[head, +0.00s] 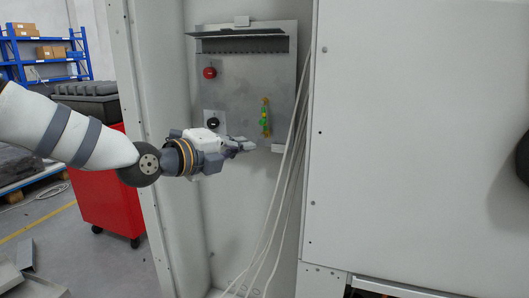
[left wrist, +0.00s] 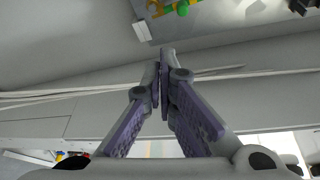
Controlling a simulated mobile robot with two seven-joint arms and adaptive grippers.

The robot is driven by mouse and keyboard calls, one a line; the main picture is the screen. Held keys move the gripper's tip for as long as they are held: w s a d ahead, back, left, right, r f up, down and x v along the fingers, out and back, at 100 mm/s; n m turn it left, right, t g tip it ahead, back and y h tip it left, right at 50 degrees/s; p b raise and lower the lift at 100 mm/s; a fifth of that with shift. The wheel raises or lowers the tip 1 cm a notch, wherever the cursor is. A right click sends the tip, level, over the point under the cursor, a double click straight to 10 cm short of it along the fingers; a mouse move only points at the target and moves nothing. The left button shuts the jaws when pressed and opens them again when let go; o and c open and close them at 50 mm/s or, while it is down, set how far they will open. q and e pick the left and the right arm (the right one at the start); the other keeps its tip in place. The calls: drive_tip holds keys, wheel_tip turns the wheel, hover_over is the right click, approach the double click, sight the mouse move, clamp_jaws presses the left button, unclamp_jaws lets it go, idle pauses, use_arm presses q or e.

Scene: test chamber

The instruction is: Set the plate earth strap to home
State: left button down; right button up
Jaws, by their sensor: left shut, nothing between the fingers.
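The plate earth strap (head: 265,117), a small green and yellow piece, stands upright on the right part of the grey mounting plate (head: 240,95) inside the open cabinet. Part of it shows at the top edge of the left wrist view (left wrist: 183,8). My left gripper (head: 251,146) reaches into the cabinet from the left, just below and left of the strap. Its fingers are shut and empty, apart from the strap. The fingertips also show in the left wrist view (left wrist: 166,52). My right gripper is not in view.
A red knob (head: 209,72) and a black knob (head: 213,123) sit on the plate's left side. Loose pale cables (head: 284,170) hang right of the gripper. The white cabinet panel (head: 415,130) closes off the right. A red cart (head: 104,190) stands outside, left.

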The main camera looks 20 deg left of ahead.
use_arm(q)
drive_tip(key=r, duration=0.2)
drive_tip(key=b, duration=0.3)
approach(265, 130)
drive_tip(key=w+d, duration=0.5)
drive_tip(key=d, duration=0.1)
drive_tip(key=shift+a+f+m, duration=0.25)
drive_tip(key=shift+m, duration=0.25)
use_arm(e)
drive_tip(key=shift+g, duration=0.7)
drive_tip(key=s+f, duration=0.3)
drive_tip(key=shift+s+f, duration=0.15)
use_arm(q)
drive_tip(key=shift+a+r+p, duration=0.15)
drive_tip(key=shift+a+p, duration=0.15)
drive_tip(key=shift+a, duration=0.05)
drive_tip(key=shift+a+t, duration=0.3)
drive_tip(key=shift+a, duration=0.1)
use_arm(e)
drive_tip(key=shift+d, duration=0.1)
use_arm(q)
drive_tip(key=shift+r, duration=0.1)
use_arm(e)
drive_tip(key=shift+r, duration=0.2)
